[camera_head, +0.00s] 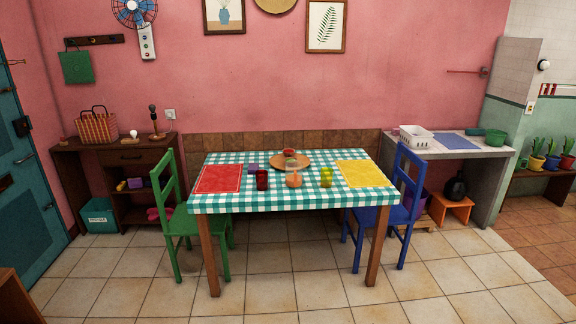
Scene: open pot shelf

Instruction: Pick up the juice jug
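A small rounded vessel (293,180), clear at the top and orange below, stands upright near the front middle of the table (300,203); it looks like the juice jug. Its handle cannot be made out at this size. A dark red cup (262,180) stands to its left and a yellow-green cup (327,177) to its right. My gripper is not in view.
A round wooden board (275,161) with a small red bowl (289,152) lies behind the jug. Red (219,179) and yellow (362,174) placemats flank it. A green chair (178,219) and a blue chair (392,213) stand at the ends. The tiled floor (290,265) in front is clear.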

